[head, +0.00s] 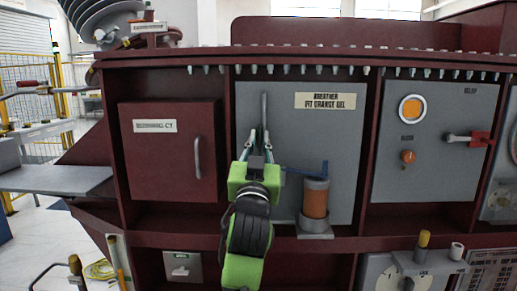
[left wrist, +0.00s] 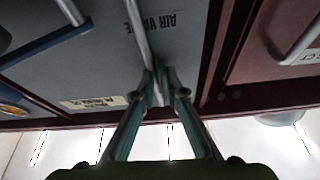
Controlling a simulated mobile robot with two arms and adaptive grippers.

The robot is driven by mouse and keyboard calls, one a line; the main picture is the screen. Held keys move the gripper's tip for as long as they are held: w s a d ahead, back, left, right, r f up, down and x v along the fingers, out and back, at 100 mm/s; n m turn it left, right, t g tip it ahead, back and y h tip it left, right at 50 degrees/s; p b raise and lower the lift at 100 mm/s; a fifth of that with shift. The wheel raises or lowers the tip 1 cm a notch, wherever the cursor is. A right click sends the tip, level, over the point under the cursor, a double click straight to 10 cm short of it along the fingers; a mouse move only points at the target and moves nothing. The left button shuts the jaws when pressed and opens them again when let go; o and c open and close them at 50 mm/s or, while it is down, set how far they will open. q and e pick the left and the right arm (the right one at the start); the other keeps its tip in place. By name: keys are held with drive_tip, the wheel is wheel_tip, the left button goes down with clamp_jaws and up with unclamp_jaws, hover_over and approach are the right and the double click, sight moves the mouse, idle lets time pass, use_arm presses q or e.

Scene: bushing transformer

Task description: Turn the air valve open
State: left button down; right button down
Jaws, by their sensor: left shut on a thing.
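The air valve's handle is a thin grey upright lever (head: 264,108) on the grey breather panel (head: 345,150). It also shows in the left wrist view as a pale bar (left wrist: 138,32) beside the "AIR V..." lettering, whose end is hidden. My left gripper (head: 257,146) is at the lower part of the lever, with green fingers closed on it. In the left wrist view the fingertips (left wrist: 161,90) meet around the bar's end. The lever's pivot is hidden by the gripper. My right gripper is not in view.
Right of my gripper, a blue bar (head: 308,172) sits by an orange cylinder (head: 316,198) on a grey base. A dark red door (head: 170,150) with a handle is on the left. A panel with a red lever (head: 478,138) is on the right. A dark red shelf edge runs below.

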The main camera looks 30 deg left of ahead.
use_arm(q)
drive_tip(key=shift+r+n+y, duration=0.4)
drive_tip(key=shift+n, duration=0.4)
drive_tip(key=c, duration=2.3)
unclamp_jaws()
drive_tip(key=shift+w+a+f, duration=0.15)
drive_tip(key=shift+w+f, duration=0.1)
drive_tip(key=shift+f, duration=0.05)
drive_tip(key=v, duration=0.7)
drive_tip(key=shift+s+b, duration=0.25)
drive_tip(key=shift+b, duration=0.05)
